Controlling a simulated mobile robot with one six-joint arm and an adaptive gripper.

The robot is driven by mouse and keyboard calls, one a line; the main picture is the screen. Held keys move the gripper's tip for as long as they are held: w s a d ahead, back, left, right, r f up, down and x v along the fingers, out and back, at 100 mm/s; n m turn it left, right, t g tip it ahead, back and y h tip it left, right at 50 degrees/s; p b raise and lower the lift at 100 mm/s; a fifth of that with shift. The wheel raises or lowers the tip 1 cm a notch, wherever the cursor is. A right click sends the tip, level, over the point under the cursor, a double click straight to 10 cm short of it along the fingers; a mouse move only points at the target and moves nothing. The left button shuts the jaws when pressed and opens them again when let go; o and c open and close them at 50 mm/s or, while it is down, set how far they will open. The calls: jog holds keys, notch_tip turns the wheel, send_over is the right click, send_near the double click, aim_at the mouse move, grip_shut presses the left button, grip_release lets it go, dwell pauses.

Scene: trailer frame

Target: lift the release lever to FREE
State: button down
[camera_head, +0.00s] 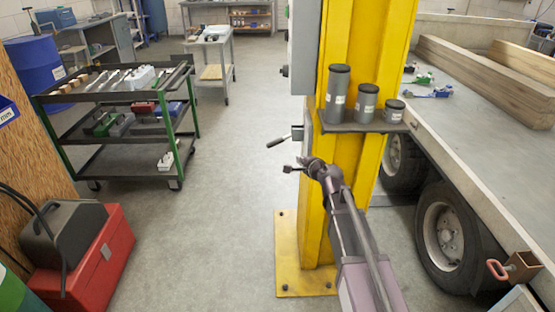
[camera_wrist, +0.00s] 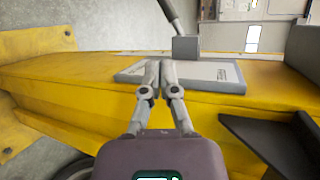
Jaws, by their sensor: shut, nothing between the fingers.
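The release lever (camera_head: 279,140) sticks out from the left side of the yellow column, its dark grip sloping slightly down to the left. In the wrist view the lever (camera_wrist: 171,14) rises from a grey block (camera_wrist: 186,47) on a pale plate (camera_wrist: 215,77). The plate's small lettering is unreadable, and my fingers cover part of it. My gripper (camera_head: 297,165) is just below the lever in the head view. In the wrist view my gripper (camera_wrist: 154,68) has its fingertips together, with nothing between them, beside the block. I cannot tell whether the fingers touch the plate.
The yellow column (camera_head: 315,225) carries a dark shelf (camera_head: 355,127) with three grey canisters (camera_head: 365,102) close right of my arm. A trailer bed (camera_head: 470,140) stands to the right. A tool cart (camera_head: 118,105) and red box (camera_head: 100,255) are at left; open floor lies between.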

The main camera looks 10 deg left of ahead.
aim_at(282, 140)
jog(key=w+a+f+m+t+h+b, duration=0.1)
jog(key=w+a+f+m+t+b, duration=0.2)
jog(key=f+m+b, duration=0.3)
jog(key=w+a+f+m+t+h+b, duration=0.2)
jog(key=f+m+b, duration=0.5)
jog(key=b, duration=0.6)
jog(key=shift+w+a+f+m+t+h, duration=0.3)
jog(key=shift+w+a+m+t, duration=0.3)
jog(key=shift+w+a+m, duration=0.8)
jog(key=shift+w+d+n, duration=0.15)
jog(key=shift+w+n, duration=0.15)
jog(key=shift+w, duration=0.1)
jog(key=w+a+r+p, duration=0.3)
jog(key=w+a+r, duration=0.1)
jog(key=w, duration=0.5)
jog(key=shift+w+a+p, duration=0.2)
jog(key=shift+w+p, duration=0.15)
jog(key=shift+p, duration=0.05)
